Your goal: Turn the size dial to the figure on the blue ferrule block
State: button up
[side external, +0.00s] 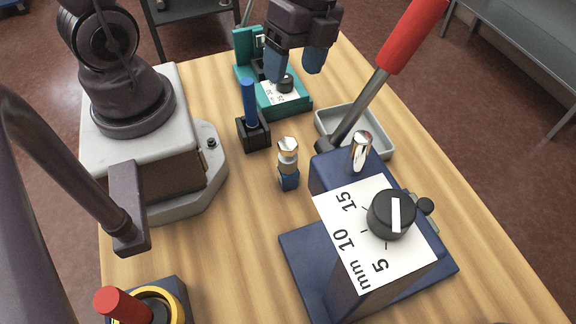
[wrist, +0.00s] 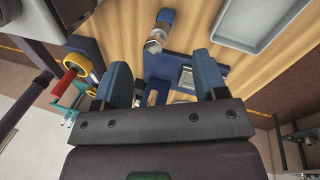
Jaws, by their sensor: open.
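The size dial (side external: 391,214) is a black knob with a white bar on a white plate marked mm 5, 10, 15, on the dark blue press (side external: 345,285). The bar runs up and down the picture; its lower end lies on the side of the 5, but I cannot tell which end points. The small blue ferrule block (side external: 289,181) stands left of the press with a silver ferrule (side external: 288,152) on top; its figure is not legible. My gripper (side external: 294,66) is open and empty, over the teal device at the back, away from the dial. Its fingers (wrist: 162,64) show apart in the wrist view.
A teal device (side external: 296,103) has its own small black knob (side external: 285,83). A blue rod (side external: 249,100) stands in a black holder (side external: 253,133). A grey tray (side external: 378,148) lies behind the press, under its red-handled lever (side external: 410,38).

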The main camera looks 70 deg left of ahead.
jog(key=d+f+m+g+h, duration=0.15)
jog(key=d+m, duration=0.25)
jog(key=m, duration=1.1)
send_over(285, 158)
jog(key=w, duration=0.2)
notch_tip(285, 158, down, 7)
jog(key=shift+w+a, duration=0.1)
jog(key=shift+a, duration=0.05)
jog(key=shift+a+x, duration=0.2)
jog(key=shift+x, duration=1.15)
jog(key=shift+a+x, duration=0.15)
jog(key=shift+x, duration=1.2)
grip_shut()
